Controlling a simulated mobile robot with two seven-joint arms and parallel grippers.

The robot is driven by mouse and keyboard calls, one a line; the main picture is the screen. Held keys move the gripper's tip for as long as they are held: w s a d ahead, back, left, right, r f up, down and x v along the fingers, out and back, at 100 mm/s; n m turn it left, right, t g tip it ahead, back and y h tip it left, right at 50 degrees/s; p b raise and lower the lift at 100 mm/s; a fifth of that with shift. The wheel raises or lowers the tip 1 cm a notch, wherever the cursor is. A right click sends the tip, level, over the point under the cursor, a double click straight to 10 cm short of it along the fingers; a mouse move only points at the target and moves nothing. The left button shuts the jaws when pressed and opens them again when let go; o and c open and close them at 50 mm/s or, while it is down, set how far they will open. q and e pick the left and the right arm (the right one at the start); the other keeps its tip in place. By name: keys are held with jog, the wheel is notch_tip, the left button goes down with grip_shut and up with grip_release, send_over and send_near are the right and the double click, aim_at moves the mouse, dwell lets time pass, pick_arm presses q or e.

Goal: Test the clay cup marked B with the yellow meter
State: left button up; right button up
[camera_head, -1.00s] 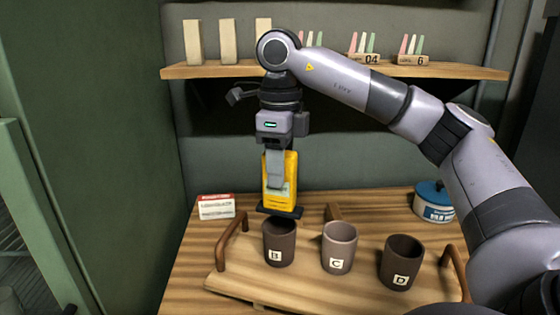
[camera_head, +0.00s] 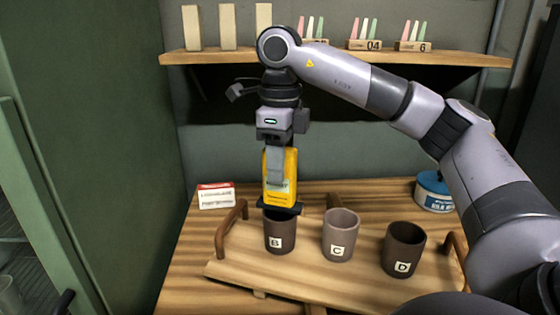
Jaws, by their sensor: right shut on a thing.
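The dark brown clay cup marked B (camera_head: 279,238) stands upright on a wooden tray (camera_head: 240,272), at the left of a row of cups. My right gripper (camera_head: 275,172) is shut on the yellow meter (camera_head: 282,183) and holds it upright above cup B. The meter's dark lower end is at the cup's rim and hides much of its opening. I cannot tell whether the two touch. My left gripper is not in view.
Cup C (camera_head: 340,236), lighter, and dark cup D (camera_head: 403,250) stand to the right on the tray. A white card box (camera_head: 216,196) lies back left and a blue-lidded tub (camera_head: 433,192) back right. A wooden shelf (camera_head: 340,57) with blocks and sticks runs behind my arm.

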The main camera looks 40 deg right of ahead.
jog(key=shift+f+b, duration=0.35)
jog(key=shift+f, duration=0.15)
dwell(0.3)
dwell(0.9)
notch_tip(320, 180, up, 5)
jog(key=p, duration=0.4)
jog(key=shift+f, duration=0.15)
jog(key=shift+r+p, duration=0.5)
jog(key=shift+r, duration=0.65)
jog(key=shift+s, duration=0.1)
dwell(0.6)
